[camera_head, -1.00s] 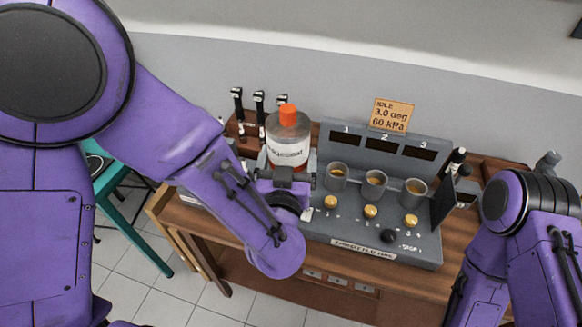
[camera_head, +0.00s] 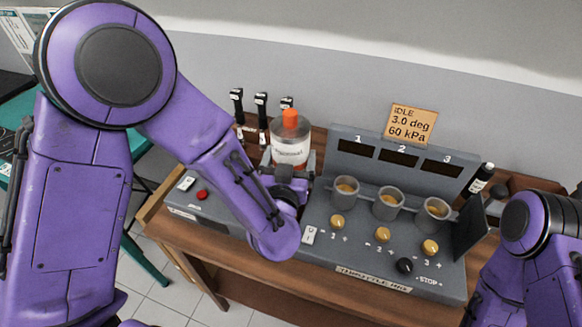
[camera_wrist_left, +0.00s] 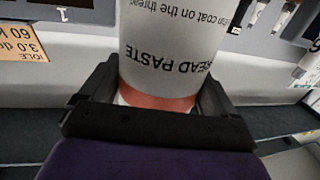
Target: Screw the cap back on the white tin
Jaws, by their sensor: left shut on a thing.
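In the left wrist view my left gripper (camera_wrist_left: 160,115) is shut around the white tin (camera_wrist_left: 168,45), whose label reads "...READ PASTE". A red-orange band runs round the tin close to the gripper's palm. The lettering and the sign both appear upside down in this view.
The grey machine (camera_head: 350,255) has three cups, brass knobs and a black knob. Black-handled tools (camera_head: 261,110) stand behind. A red button (camera_head: 202,194) is at left.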

